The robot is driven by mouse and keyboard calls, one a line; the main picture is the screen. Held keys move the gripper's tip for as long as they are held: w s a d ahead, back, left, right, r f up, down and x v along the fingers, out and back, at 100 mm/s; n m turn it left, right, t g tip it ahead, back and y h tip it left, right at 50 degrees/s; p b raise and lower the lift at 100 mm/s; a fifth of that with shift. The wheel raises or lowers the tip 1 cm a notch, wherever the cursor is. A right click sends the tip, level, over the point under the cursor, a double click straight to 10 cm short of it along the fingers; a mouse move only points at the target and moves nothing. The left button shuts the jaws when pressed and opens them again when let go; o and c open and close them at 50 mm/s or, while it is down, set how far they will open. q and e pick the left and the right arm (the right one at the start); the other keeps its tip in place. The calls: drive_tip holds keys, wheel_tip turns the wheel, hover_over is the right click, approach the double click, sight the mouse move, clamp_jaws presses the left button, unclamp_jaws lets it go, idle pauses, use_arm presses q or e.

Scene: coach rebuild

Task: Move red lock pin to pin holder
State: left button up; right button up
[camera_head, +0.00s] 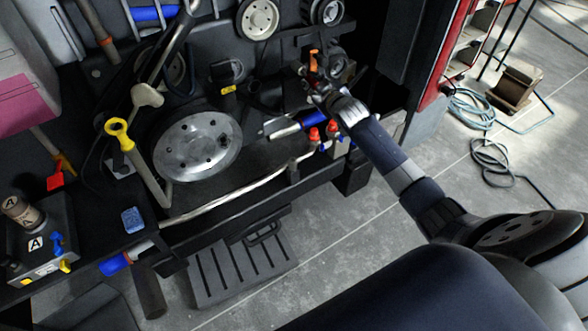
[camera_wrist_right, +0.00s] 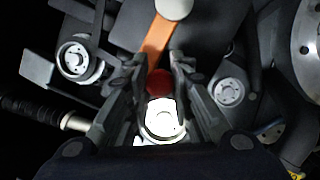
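In the head view my right gripper (camera_head: 316,82) reaches in from the right to an upright orange lever (camera_head: 314,60). In the right wrist view my right gripper (camera_wrist_right: 159,68) has its fingers apart on either side of a red round part (camera_wrist_right: 158,83), probably the red lock pin. It sits between the orange lever (camera_wrist_right: 155,40) and a bright round metal part (camera_wrist_right: 165,119). Whether the fingers touch it is unclear. My left gripper does not show.
Two red-capped fittings (camera_head: 314,134) stand just below my right gripper. A large metal disc (camera_head: 197,146) and a yellow-ended tool (camera_head: 119,133) lie to the left. A pale pipe (camera_head: 235,204) runs along the bay's front edge.

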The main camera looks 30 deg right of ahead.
clamp_jaws()
drive_tip(key=s+p, duration=0.5)
drive_tip(key=s, duration=0.3)
drive_tip(key=shift+s+d+p, duration=0.3)
drive_tip(key=shift+s+d, duration=0.05)
drive_tip(key=shift+s, duration=0.05)
idle(0.3)
